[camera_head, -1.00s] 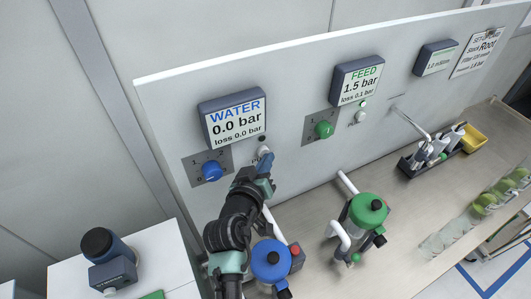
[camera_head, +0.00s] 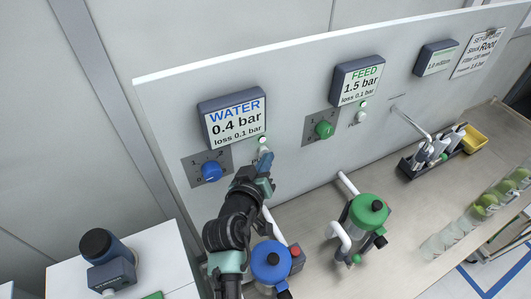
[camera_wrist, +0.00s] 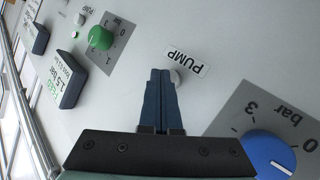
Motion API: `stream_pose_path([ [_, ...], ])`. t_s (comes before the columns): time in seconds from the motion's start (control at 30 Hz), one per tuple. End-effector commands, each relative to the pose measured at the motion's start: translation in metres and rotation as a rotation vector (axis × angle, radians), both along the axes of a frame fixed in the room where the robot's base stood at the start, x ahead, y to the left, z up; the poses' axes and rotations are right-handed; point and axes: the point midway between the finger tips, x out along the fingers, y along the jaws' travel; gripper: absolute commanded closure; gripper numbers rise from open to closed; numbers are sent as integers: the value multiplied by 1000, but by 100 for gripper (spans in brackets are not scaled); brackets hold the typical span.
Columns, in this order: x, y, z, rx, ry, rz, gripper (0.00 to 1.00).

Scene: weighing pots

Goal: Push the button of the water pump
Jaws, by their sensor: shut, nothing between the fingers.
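The water display (camera_head: 235,118) on the panel reads "WATER 0.4 bar, loss 0.1 bar". Below it a small lamp (camera_head: 262,140) shows pale green-white. The blue dial (camera_head: 211,171) is at its lower left; it also shows in the wrist view (camera_wrist: 269,154). The white water pump button (camera_wrist: 177,76) sits beside the "PUMP" label (camera_wrist: 187,62), partly hidden by my fingertips. My gripper (camera_head: 266,157) is shut and empty, its fingertips at the button. In the wrist view the closed fingers (camera_wrist: 161,76) reach the button and appear to touch it.
The feed display (camera_head: 357,80), green dial (camera_head: 324,129) and feed pump button (camera_head: 361,116) are to the right. A blue-topped pot (camera_head: 270,262) stands below my arm. A green-topped pot (camera_head: 368,211) stands on the bench.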

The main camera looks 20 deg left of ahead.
Motion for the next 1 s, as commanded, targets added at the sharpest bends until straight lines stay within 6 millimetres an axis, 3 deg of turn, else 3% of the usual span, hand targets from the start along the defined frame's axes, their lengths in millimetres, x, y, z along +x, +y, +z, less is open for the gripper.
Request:
stream_pose_path([
  [0.63, -39, -39, 1, 0, 2, -1, 100],
  [1.0, -43, -43, 0, 0, 1, 0, 100],
])
